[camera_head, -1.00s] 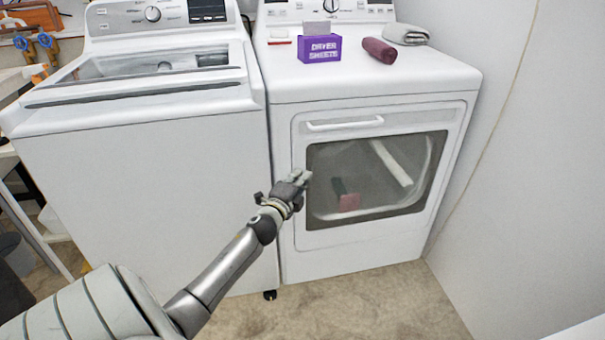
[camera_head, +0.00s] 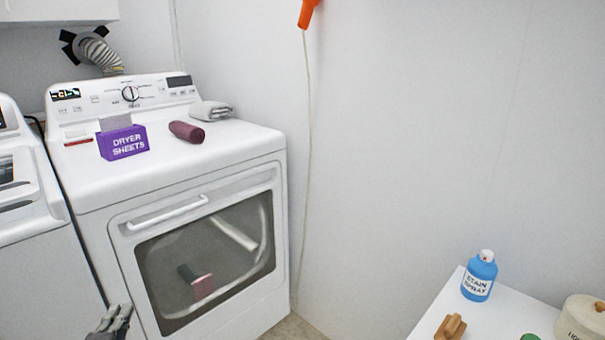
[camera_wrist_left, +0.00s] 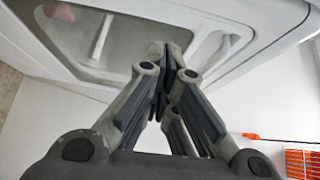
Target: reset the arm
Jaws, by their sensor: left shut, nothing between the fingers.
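My left gripper (camera_head: 112,322) shows at the bottom left of the head view, in front of the dryer's lower left part; the rest of that arm is out of the picture. In the left wrist view, the left gripper (camera_wrist_left: 165,95) has its fingers together with nothing between them. The dryer (camera_head: 190,220) stands behind it, with its door shut; the dryer door also fills the top of the left wrist view (camera_wrist_left: 110,35). Whether the fingers touch the dryer I cannot tell. My right gripper is in neither view.
On the dryer stand a purple dryer sheets box (camera_head: 124,143), a dark red roll (camera_head: 187,132) and a grey folded cloth (camera_head: 210,111). At bottom right, a white table (camera_head: 440,312) holds a blue stain spray bottle (camera_head: 479,278). The washer (camera_head: 35,240) is at left.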

